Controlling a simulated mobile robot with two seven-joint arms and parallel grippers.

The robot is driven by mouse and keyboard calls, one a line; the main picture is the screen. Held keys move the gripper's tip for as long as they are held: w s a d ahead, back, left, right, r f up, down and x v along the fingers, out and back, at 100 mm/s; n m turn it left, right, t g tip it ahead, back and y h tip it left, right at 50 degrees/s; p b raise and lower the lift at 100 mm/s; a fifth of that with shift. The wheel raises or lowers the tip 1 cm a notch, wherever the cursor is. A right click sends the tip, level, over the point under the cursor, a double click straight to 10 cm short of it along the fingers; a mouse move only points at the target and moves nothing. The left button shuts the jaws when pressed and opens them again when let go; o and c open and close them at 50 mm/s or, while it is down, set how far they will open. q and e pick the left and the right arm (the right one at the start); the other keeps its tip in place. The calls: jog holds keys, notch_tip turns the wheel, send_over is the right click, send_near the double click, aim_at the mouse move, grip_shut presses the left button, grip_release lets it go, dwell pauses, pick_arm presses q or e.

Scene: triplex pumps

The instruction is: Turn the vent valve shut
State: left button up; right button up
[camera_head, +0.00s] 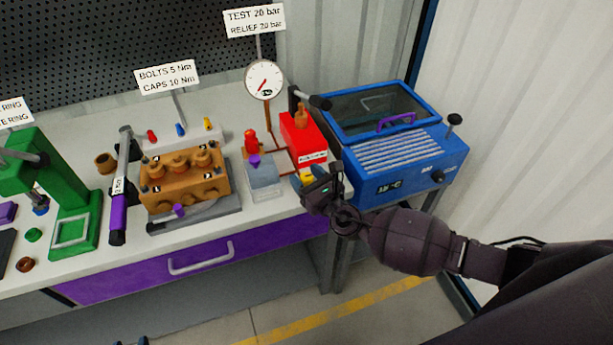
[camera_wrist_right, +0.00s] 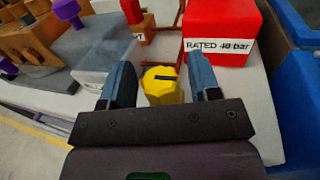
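The vent valve shows as a yellow faceted knob with a dark slot on top (camera_wrist_right: 162,84). In the head view only a yellow part of it (camera_head: 307,175) shows beside my right gripper (camera_head: 322,189). In the right wrist view my right gripper (camera_wrist_right: 162,76) is open, with one blue finger on each side of the knob. Gaps show between knob and fingers, so it is not clamped. Two blue tips of my left gripper (camera_head: 130,341) show apart at the bottom edge of the head view, away from the bench.
A red box labelled as rated in bar (camera_head: 300,138) stands just behind the knob. A clear-sided tray (camera_head: 265,180) and copper pipe lie left of it. A blue cabinet (camera_head: 410,155) stands close on the right. A gauge (camera_head: 264,80) rises behind.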

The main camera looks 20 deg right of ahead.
jog(key=c, duration=0.8)
